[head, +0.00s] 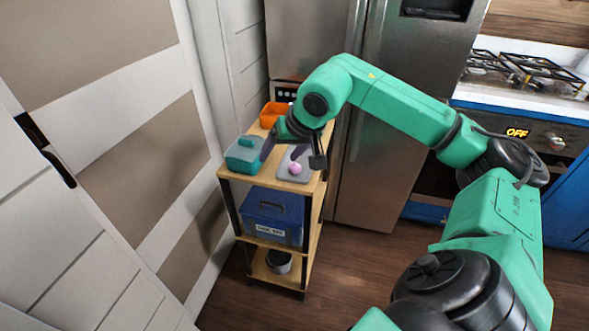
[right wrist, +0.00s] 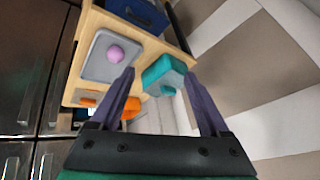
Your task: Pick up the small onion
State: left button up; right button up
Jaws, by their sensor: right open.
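The small onion (head: 294,168) looks like a small round pink-purple ball. It rests on a grey tray (head: 285,177) on the top of a wooden shelf unit. In the right wrist view the onion (right wrist: 115,53) lies left of the fingers, on the grey tray (right wrist: 97,68). My right gripper (head: 283,152) is open and empty, above the shelf top between the teal container and the onion. Its purple fingers show in the right wrist view (right wrist: 160,73), apart from the onion. My left gripper is not in view.
A teal container (head: 243,158) stands left of the tray, close to the fingers. An orange container (head: 270,115) is at the back of the shelf top. A blue box (head: 272,214) sits on the middle shelf and a pot (head: 279,262) below. A fridge (head: 385,160) stands behind.

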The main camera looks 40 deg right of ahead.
aim_at(296, 166)
jog(key=s+d+h, duration=0.2)
jog(key=d+h, duration=0.1)
jog(key=d, duration=0.3)
jog(key=shift+n+g, duration=0.3)
jog(key=shift+g, duration=0.1)
jog(key=x, duration=0.4)
jog(key=p+x, duration=0.1)
jog(key=x, duration=0.8)
jog(key=shift+w+a+f+p, duration=0.1)
jog(key=shift+w+f+p, duration=0.1)
jog(key=shift+w+p, duration=0.2)
grip_shut()
